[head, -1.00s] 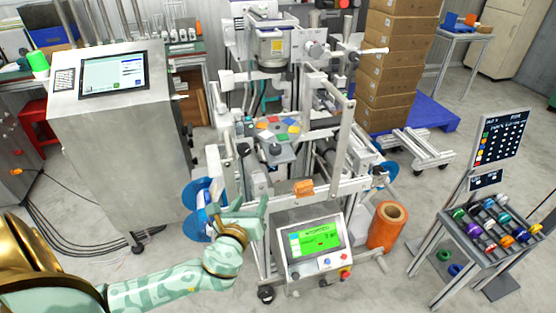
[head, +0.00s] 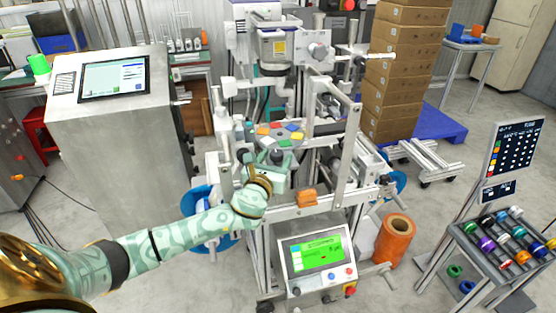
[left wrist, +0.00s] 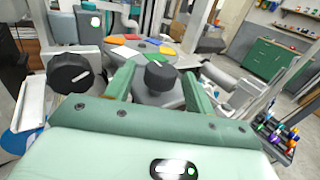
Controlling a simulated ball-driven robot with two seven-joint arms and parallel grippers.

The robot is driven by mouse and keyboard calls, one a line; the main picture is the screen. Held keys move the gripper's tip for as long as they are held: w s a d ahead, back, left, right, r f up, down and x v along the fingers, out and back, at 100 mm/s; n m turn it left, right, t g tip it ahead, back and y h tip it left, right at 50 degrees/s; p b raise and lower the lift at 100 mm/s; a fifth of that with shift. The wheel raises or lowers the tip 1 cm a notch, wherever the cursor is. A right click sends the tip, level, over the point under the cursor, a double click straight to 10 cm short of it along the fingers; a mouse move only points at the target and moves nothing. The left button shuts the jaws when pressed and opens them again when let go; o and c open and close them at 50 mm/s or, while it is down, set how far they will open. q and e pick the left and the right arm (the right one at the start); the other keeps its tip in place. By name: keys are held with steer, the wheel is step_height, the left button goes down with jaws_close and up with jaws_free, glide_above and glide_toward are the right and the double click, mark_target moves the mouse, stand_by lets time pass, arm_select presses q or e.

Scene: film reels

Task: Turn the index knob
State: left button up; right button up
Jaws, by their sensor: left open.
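A black knob with a white pointer line (left wrist: 160,75) stands in front of the disc of coloured pads (left wrist: 143,47), on the machine; no label is legible. It also shows in the head view (head: 277,157). A second black knob with a white mark (left wrist: 70,72) is at the left in the left wrist view. My left gripper (head: 274,168) is open. In the left wrist view its two green fingers (left wrist: 158,88) stand on either side of the first knob, with visible gaps. I cannot tell how deep the fingers reach. My right gripper is not in view.
The machine's metal frame and posts (head: 345,150) rise close to the right of my left gripper. An orange block (head: 306,198) sits on the front rail. A green-lit screen panel (head: 316,254) is below. A steel console (head: 115,130) stands left.

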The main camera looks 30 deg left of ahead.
arm_select(q)
steer(key=shift+x, duration=0.8)
steer(key=c, duration=0.9)
steer(key=shift+c, duration=0.2)
steer(key=shift+r, duration=0.1)
